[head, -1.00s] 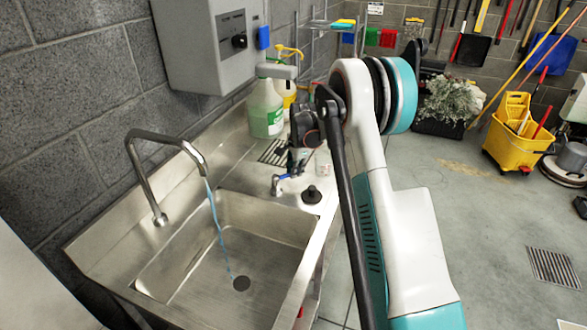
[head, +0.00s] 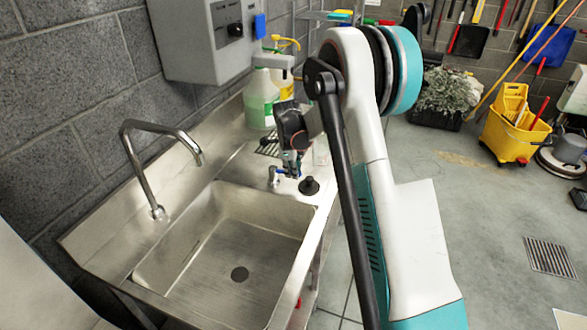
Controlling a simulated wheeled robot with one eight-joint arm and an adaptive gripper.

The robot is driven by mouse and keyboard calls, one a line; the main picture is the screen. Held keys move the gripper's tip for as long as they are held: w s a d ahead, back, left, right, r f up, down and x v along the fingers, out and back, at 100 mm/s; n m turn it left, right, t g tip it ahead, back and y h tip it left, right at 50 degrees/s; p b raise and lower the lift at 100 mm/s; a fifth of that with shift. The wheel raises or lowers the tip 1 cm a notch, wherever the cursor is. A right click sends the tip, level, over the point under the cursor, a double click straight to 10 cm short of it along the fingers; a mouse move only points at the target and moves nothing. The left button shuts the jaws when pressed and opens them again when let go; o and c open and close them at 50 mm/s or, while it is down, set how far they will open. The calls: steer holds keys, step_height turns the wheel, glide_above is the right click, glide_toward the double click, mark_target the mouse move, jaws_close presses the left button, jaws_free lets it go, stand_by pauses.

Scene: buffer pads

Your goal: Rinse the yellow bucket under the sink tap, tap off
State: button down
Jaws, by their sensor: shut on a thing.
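The steel sink (head: 150,262) has an empty basin with a dark round drain. Its bent tap spout (head: 150,127) arches over the basin from the left, and no water comes out. A small valve with a blue tap lever (head: 279,170) stands on the deck at the basin's far edge. My gripper (head: 289,166) is low over the deck, shut on the tap lever; the arm partly hides the grip. A yellow wheeled mop bucket (head: 513,135) stands on the floor at the far right, well away from my gripper.
A black plug (head: 309,186) sits on the deck right of the valve. Jugs, one with green liquid (head: 261,100), stand behind under a grey wall box (head: 205,40). The floor right of my arm is mostly clear, with a floor grate (head: 549,256).

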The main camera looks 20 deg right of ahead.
steer(key=shift+s+a+m, duration=0.1)
steer(key=shift+a+m, duration=0.05)
steer(key=shift+m, duration=0.25)
steer(key=c, duration=1.6)
jaws_free()
steer(key=r, duration=0.4)
steer(key=s+a+r, duration=0.1)
steer(key=r, duration=0.6)
steer(key=shift+s+a+r, duration=0.35)
steer(key=shift+r, duration=0.05)
